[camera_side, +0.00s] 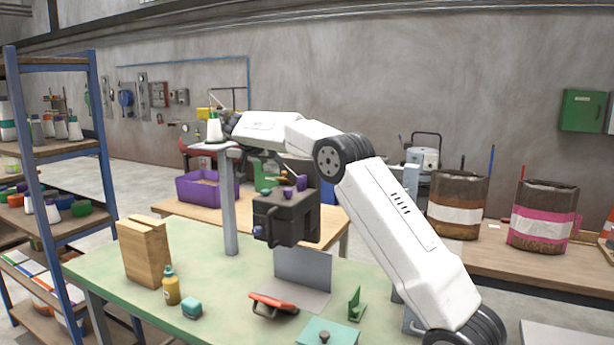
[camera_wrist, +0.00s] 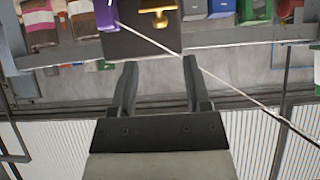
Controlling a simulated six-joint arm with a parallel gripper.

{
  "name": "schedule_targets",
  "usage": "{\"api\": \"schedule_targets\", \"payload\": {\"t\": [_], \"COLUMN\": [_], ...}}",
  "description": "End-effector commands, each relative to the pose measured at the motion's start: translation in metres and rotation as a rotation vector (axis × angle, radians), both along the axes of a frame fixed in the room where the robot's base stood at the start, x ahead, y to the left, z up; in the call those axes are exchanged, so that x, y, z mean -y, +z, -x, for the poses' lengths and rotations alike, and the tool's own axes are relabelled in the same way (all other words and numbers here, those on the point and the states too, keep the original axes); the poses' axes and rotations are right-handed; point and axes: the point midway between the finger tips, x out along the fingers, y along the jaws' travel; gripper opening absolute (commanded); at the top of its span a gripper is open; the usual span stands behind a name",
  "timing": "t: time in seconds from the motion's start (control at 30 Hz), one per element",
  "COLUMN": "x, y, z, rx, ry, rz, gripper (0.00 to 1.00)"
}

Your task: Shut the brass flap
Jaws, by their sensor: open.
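A brass-coloured piece (camera_wrist: 158,12), likely the flap, shows on a dark panel (camera_wrist: 130,42) at the top edge of the wrist view. It is cut off by the frame, so I cannot tell how far open it stands. In the side view the gripper is small and hard to make out.
A grey post (camera_side: 230,205) stands left of the black box. A blue shelf frame (camera_side: 103,135) is at left.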

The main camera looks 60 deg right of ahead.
Motion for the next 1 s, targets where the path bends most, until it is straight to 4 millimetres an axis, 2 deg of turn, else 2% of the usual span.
{"api": "schedule_targets", "payload": {"t": [0.63,1.0], "x": [0.012,0.018], "y": [0.009,0.003], "z": [0.000,0.000], "rx": [0.000,-0.002], "ry": [0.000,0.001], "rz": [-0.135,-0.140], "gripper": [0.62,0.62]}}
